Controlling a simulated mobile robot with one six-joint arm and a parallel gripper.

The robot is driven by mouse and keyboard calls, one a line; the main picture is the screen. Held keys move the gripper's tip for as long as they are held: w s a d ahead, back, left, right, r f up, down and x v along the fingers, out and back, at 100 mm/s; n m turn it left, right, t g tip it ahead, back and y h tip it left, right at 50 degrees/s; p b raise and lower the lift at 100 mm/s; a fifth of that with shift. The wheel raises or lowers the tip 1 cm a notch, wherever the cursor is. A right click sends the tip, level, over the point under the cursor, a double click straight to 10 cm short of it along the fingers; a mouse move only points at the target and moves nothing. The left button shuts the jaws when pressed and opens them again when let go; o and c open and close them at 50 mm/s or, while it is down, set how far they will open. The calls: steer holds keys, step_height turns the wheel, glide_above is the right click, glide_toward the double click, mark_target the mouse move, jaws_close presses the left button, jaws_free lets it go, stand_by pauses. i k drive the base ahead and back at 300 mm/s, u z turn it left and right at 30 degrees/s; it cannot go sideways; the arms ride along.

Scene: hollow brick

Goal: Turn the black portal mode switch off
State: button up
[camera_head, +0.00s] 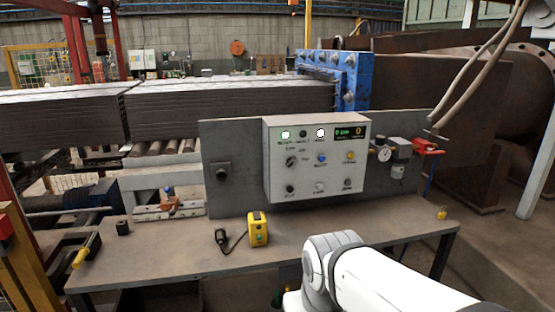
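Another dark knob (290,189) sits at the lower left, and a dark round control (303,134) is in the top row. My white arm (340,270) reaches in from the bottom right, in front of the bench and below the box. My gripper is not visible.
The bench top (170,250) holds a yellow device (257,229) with a black cable, below the box. A pressure gauge (384,154) and fittings stick out right of the box. A grey plate (230,150) stands behind it.

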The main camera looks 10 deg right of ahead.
mark_target(290, 161)
steer(key=z, duration=2.75)
steer(key=k, duration=0.9)
steer(key=u, duration=1.6)
steer(key=i, duration=1)
steer(key=z, duration=0.05)
